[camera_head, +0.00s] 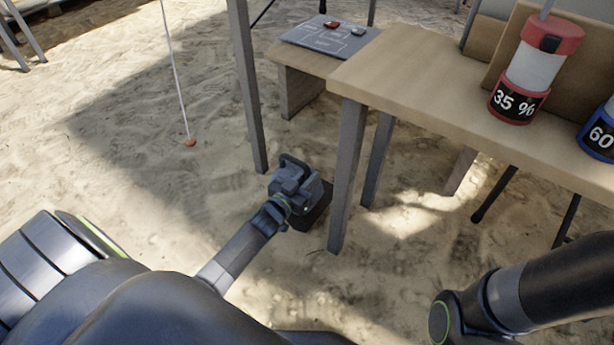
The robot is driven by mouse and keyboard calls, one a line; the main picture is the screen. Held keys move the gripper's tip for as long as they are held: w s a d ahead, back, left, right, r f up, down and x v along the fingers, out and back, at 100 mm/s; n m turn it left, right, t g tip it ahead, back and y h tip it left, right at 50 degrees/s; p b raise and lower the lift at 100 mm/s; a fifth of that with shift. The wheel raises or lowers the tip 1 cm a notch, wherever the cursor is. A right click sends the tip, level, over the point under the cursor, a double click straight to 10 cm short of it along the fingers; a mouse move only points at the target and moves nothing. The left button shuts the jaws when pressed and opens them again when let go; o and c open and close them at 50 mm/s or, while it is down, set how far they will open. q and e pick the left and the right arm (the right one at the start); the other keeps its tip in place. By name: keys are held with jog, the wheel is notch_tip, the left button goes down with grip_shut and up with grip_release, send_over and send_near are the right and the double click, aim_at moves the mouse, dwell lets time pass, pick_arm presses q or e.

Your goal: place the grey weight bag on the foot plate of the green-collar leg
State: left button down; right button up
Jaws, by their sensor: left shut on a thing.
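My left gripper (303,190) is low over the sand, between a grey post (247,80) and the near table leg (346,175). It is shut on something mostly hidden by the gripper. A dark, flat-sided piece (319,208) shows at its lower right. It may be the grey weight bag, but I cannot tell for sure. Whether it touches the ground is unclear. I see no green collar on any leg and cannot make out a foot plate. My right arm (520,295) comes in at the lower right, and its gripper is outside the picture.
A wooden table (420,75) stands at the right with a red-capped 35 % container (530,70) and a blue one (599,135). A lower bench holds a grey board (325,38) with small pieces. A thin pole ends at an orange foot (190,142). Sand at left is open.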

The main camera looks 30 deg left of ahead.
pick_arm(q)
jog(key=shift+w+d+f+b, duration=0.1)
jog(key=shift+f+b, duration=1.1)
jog(key=shift+f, duration=0.05)
jog(key=shift+f+b, duration=0.65)
jog(key=shift+f, duration=0.2)
jog(key=c, duration=1.4)
grip_release()
jog(key=shift+f, duration=0.25)
jog(key=shift+o, duration=0.2)
jog(key=shift+r, duration=0.15)
